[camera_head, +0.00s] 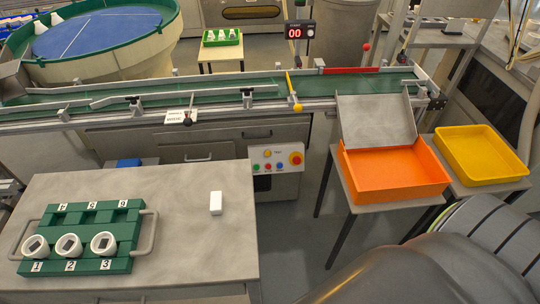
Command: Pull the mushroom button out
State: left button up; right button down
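The mushroom button (296,158) is a red round head on a yellow surround. It sits at the right end of a white control panel (275,148) below the front edge of the conveyor. It is too small to tell whether it is pushed in or out. Smaller coloured buttons (268,167) are on the same panel to its left. Neither of my grippers is in view, and nothing covers the mushroom button.
A grey table (200,250) at the front left bears a green numbered tray (118,262) with three white round pieces and a separate white block (216,203). An orange bin (395,180) and a yellow bin (480,155) stand right. Floor shows between table and bins.

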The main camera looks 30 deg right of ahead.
aim_at(296, 160)
jog(key=z, duration=1.25)
